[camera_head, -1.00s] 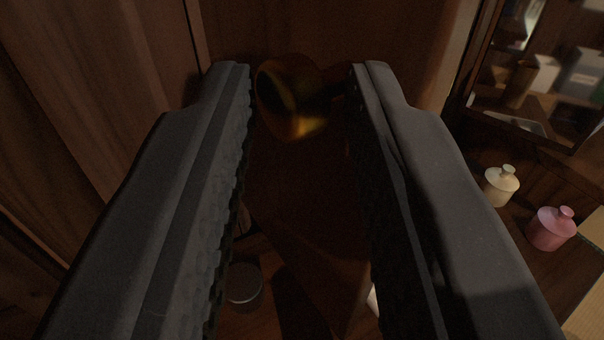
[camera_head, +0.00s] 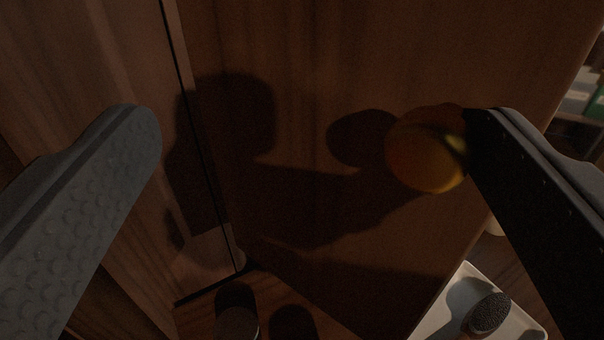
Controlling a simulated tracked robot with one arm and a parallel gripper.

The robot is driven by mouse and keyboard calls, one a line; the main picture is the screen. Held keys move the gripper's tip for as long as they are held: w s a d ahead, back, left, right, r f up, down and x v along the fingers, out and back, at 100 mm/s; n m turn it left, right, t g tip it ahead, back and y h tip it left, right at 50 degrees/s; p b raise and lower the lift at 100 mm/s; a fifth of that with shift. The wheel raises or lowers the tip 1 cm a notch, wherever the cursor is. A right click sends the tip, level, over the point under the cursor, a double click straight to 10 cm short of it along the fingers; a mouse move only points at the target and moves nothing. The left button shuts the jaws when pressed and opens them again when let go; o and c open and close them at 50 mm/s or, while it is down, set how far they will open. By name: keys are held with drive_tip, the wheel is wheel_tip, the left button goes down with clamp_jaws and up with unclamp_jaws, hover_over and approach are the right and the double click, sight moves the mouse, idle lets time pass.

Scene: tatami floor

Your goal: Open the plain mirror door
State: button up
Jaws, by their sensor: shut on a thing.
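A brown wooden panel (camera_head: 330,60) with a round brass-coloured knob (camera_head: 425,157) fills the middle of the view. It looks like the door, though no mirror face shows on it. My gripper (camera_head: 315,115) has its two fingers far apart. The right finger's tip is right beside the knob and seems to touch it. The left finger is well away from the knob, in front of the wood at the left. Dark shadows of the gripper and knob fall on the panel.
A dark vertical seam separates the panel from more wood (camera_head: 90,60) at the left. A dark cylinder (camera_head: 237,322) stands low in the middle. A white tray (camera_head: 525,327) holding a dark-headed brush (camera_head: 488,314) lies at the lower right. Shelf items show at the far right edge.

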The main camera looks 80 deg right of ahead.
drive_tip(key=shift+a+r, duration=0.15)
drive_tip(key=shift+a, duration=0.2)
drive_tip(key=c, duration=0.6)
drive_tip(key=shift+o, duration=0.2)
drive_tip(key=shift+d, duration=0.15)
drive_tip(key=shift+o, duration=0.5)
drive_tip(key=v, duration=0.3)
drive_tip(key=b+v, duration=0.1)
drive_tip(key=v, duration=0.1)
drive_tip(key=shift+a+f, duration=0.3)
drive_tip(key=shift+a, duration=0.05)
drive_tip(key=shift+c, duration=0.5)
drive_tip(key=shift+v, duration=1.25)
drive_tip(key=shift+s, duration=0.1)
drive_tip(key=shift+c, duration=0.2)
